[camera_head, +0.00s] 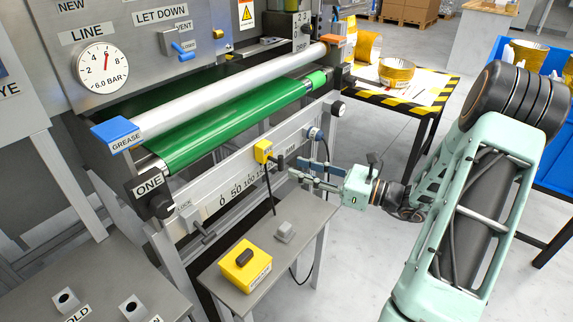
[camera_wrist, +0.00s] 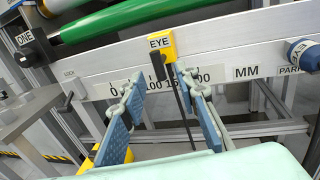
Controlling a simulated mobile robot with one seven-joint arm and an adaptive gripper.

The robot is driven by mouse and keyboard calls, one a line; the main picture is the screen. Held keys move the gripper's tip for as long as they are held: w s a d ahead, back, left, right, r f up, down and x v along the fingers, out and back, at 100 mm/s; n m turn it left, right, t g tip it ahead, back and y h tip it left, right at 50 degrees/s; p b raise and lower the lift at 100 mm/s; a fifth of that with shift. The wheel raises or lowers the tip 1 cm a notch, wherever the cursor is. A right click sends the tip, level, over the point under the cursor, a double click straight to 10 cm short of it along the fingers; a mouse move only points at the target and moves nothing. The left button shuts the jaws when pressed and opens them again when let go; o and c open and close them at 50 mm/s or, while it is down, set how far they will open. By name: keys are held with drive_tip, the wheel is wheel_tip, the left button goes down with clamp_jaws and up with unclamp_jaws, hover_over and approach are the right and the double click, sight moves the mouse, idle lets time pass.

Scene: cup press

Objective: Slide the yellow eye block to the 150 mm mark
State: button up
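The yellow eye block (camera_head: 262,151) sits on the silver rail (camera_head: 215,183) of the machine, above the printed millimetre scale. It shows in the wrist view (camera_wrist: 168,42) with a black handle (camera_wrist: 157,66) at its front and a dark cable hanging below. My gripper (camera_head: 290,170) is in front of the rail, just right of the block in the head view. In the wrist view its two blue-padded fingers (camera_wrist: 160,82) are spread, with the handle and cable between them in the picture. I cannot tell whether they touch. The fingers partly cover the scale (camera_wrist: 193,77), so the block's exact reading is unclear.
A green roller (camera_head: 225,125) and a silver roller (camera_head: 230,90) lie above the rail. A round blue-and-black knob (camera_wrist: 303,54) is on the rail at right. A grey stand with a yellow button box (camera_head: 243,262) is below. A lock lever (camera_head: 203,233) juts out at left.

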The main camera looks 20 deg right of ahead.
drive_tip(key=v, duration=0.5)
drive_tip(key=shift+s+d, duration=0.2)
